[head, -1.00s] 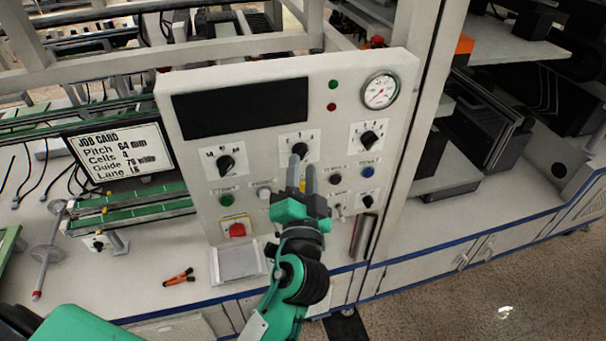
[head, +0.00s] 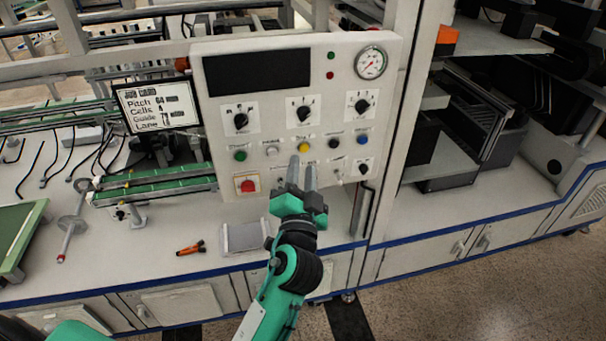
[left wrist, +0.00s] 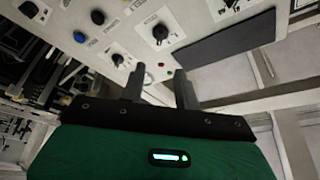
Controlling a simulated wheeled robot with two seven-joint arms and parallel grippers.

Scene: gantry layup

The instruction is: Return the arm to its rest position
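My left gripper (head: 302,174) is in front of the lower part of the white control panel (head: 222,128) in the head view. Its two grey fingers point up, with a gap between them and nothing held. In the left wrist view the fingers (left wrist: 160,90) also stand apart, with the panel beyond them. A yellow button (head: 303,147) shows just above the fingertips in the head view. I cannot tell exactly how far the fingers are from the panel face. My right gripper is not in view.
The panel carries three upper knobs, several buttons, a red switch (head: 248,186) and a round gauge (head: 371,63). A small grey tray (head: 244,238) and an orange-black tool (head: 190,248) lie on the bench below. A job card (head: 160,107) stands left. Floor is clear at lower right.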

